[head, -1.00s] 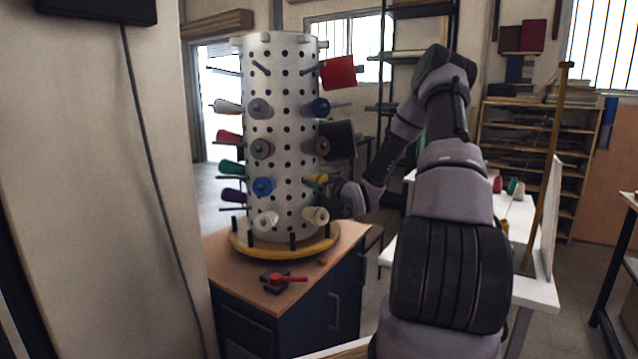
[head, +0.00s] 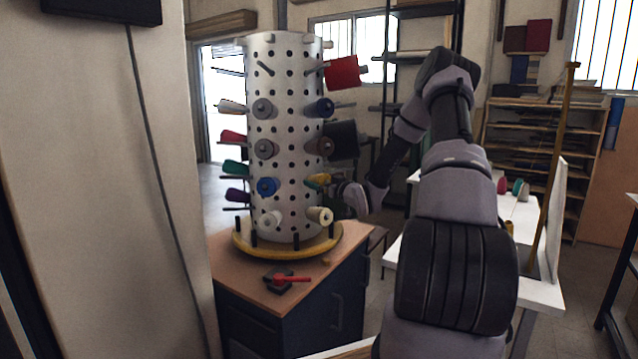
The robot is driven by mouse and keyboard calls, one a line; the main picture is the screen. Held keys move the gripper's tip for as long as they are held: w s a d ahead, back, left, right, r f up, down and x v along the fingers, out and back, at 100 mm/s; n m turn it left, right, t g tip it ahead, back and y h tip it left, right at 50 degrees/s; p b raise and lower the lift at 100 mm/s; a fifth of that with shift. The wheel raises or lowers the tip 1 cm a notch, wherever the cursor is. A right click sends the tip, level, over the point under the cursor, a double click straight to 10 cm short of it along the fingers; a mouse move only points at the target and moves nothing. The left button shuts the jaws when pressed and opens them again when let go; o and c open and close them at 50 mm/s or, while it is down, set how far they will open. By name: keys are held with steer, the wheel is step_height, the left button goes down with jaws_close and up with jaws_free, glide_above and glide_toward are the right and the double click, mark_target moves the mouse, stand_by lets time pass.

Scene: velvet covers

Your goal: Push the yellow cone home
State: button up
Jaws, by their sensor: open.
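The yellow cone (head: 318,179) sits on a peg on the right side of a white perforated drum (head: 285,130). It is small in the head view and partly covered, so how far it sits on its peg cannot be told. My gripper (head: 335,190) is just right of the yellow cone, pointing at the drum. The fingers are open but small and dark; whether they touch the cone cannot be told.
Cones of several colours sit on other pegs, including a cream cone (head: 320,215) just below and a blue cone (head: 266,187) to the left. A red-handled device (head: 285,280) lies on the wooden cabinet top (head: 240,270). A white table (head: 515,215) stands right.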

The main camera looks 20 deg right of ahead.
steer(key=v, duration=1)
steer(key=s+a+r+m+g+h, duration=0.25)
steer(key=s+r+g, duration=0.2)
steer(key=r, duration=0.25)
steer(key=s+a+r+m+g+h, duration=0.1)
steer(key=s+r+g+h, duration=0.25)
steer(key=s+r, duration=0.35)
steer(key=s+a+r+m+y, duration=0.1)
steer(key=s+a+r, duration=0.1)
steer(key=s, duration=0.5)
steer(key=s+a+r+m+g+y, duration=0.1)
steer(key=s+a+r, duration=0.2)
steer(key=s+a, duration=0.2)
steer(key=s+a+r+m+g, duration=0.1)
steer(key=s+a+r+m, duration=0.1)
steer(key=s, duration=0.8)
steer(key=shift+s+a+r+y, duration=0.4)
steer(key=shift+a+r, duration=0.1)
steer(key=shift+a, duration=0.25)
